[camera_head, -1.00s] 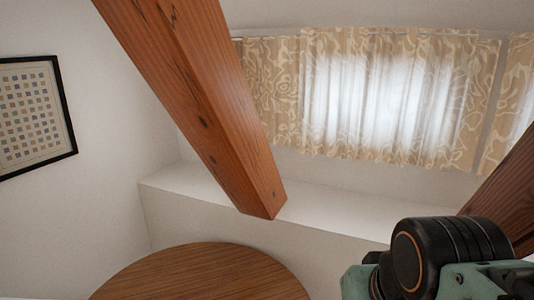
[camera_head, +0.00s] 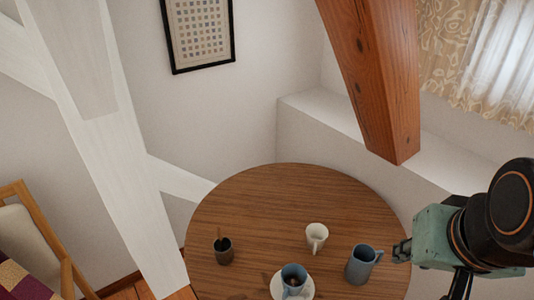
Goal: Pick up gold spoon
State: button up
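A thin brownish handle (camera_head: 218,233) sticks up out of a small dark cup (camera_head: 224,256) at the left of the round wooden table (camera_head: 290,205). It may be the gold spoon, but it is too small to be sure. My arm comes in at the right edge, over the table's right side. Dark parts at its lower end (camera_head: 459,285) may be my gripper, cut by the bottom edge. I cannot tell whether it is open or shut. It is well to the right of the dark cup.
A white cup (camera_head: 316,237) stands mid-table. A blue-grey mug (camera_head: 359,266) stands to its right, and a blue cup (camera_head: 293,275) sits on a white saucer (camera_head: 306,291) in front. A wooden beam (camera_head: 375,75) slants down behind the table. A white post (camera_head: 125,190) and chair (camera_head: 35,235) are left.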

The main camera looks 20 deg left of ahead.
aim_at(219, 229)
jog(key=u, duration=1.15)
jog(key=j+u, duration=0.15)
jog(key=j, duration=0.2)
jog(key=k, duration=0.5)
jog(key=z, duration=0.55)
jog(key=i+j, duration=0.1)
jog(key=j, duration=0.15)
jog(key=i+j+z, duration=0.1)
jog(key=j, duration=0.1)
